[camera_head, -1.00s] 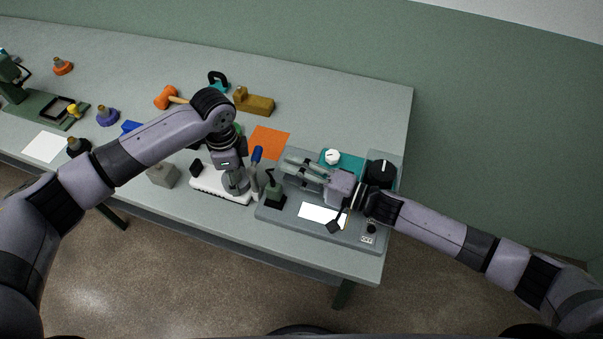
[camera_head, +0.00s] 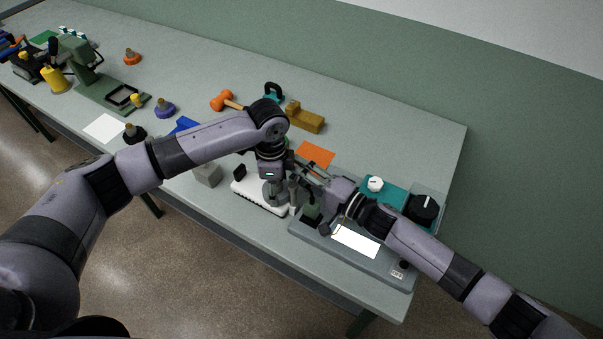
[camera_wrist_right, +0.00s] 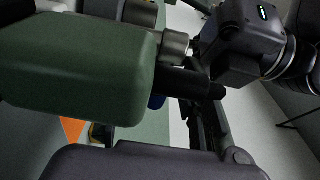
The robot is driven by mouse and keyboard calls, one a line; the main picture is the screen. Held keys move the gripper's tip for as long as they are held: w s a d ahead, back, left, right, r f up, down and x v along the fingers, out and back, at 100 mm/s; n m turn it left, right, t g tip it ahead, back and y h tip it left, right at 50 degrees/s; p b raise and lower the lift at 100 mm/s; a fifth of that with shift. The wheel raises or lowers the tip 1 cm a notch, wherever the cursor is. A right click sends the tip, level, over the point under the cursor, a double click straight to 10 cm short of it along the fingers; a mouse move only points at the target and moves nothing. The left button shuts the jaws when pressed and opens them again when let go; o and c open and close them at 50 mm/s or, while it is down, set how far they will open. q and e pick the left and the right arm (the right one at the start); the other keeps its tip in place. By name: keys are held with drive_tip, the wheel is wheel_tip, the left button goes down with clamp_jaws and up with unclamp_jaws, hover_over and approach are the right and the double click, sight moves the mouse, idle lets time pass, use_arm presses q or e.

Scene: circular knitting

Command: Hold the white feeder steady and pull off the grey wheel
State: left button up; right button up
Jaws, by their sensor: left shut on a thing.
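The white feeder (camera_head: 258,196) is a long white base on the table, seen in the head view below my left gripper (camera_head: 275,190). My left gripper points down and is shut on the feeder; its fingertips are largely hidden. The grey wheel is hard to tell apart from the grey gripper parts. A grey metal cylinder (camera_wrist_right: 176,47) in the right wrist view may be it. My right gripper (camera_head: 306,178) reaches in from the right, close to the left one. Its fingers look apart and empty.
A dark green block (camera_head: 312,210) stands under my right gripper and fills the left of its wrist view. An orange sheet (camera_head: 316,154) lies behind.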

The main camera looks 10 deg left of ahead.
clamp_jaws()
idle(1.0)
drive_tip(key=shift+c, duration=0.9)
unclamp_jaws()
drive_tip(key=c, duration=1.6)
unclamp_jaws()
drive_tip(key=shift+o, duration=0.2)
